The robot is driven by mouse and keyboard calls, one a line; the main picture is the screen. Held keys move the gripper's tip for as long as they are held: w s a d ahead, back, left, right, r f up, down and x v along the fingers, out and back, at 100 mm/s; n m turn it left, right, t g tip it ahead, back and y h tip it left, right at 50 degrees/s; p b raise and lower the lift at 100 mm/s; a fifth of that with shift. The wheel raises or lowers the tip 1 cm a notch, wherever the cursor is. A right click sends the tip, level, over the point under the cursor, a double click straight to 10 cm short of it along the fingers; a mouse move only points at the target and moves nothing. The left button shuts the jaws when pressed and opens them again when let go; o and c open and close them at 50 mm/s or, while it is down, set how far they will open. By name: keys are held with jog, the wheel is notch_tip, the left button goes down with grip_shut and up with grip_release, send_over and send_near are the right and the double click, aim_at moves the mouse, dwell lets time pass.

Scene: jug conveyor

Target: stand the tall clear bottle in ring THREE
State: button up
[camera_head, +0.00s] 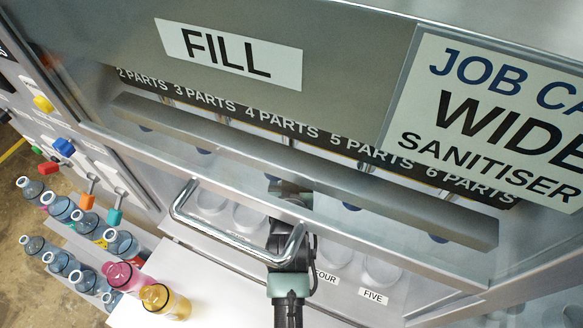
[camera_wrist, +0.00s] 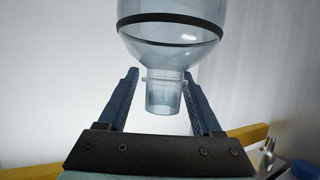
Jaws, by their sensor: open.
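In the wrist view, a clear bluish bottle (camera_wrist: 172,48) with dark bands shows its neck between the two fingers of my gripper (camera_wrist: 160,75). The fingers are open, with a visible gap at the neck's left; I cannot tell if the right finger touches it. The bottle's far end is out of frame. In the head view, my arm reaches in behind the chrome handle, and my fingers and this bottle cannot be made out. Pale round ring places line the floor of the bay, with labels FOUR (camera_head: 327,276) and FIVE (camera_head: 373,296) readable. Ring THREE's label is hidden, apparently behind my arm.
A chrome handle (camera_head: 235,227) crosses in front of the bay, close to my arm. A metal ledge (camera_head: 300,170) runs above the rings. Several bluish bottles (camera_head: 60,208), a pink one (camera_head: 122,275) and a yellow one (camera_head: 163,300) stand at left.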

jog(key=shift+s, duration=0.2)
jog(key=b+v, duration=0.2)
jog(key=v, duration=0.9)
jog(key=shift+s+r, duration=0.2)
jog(key=shift+s, duration=0.15)
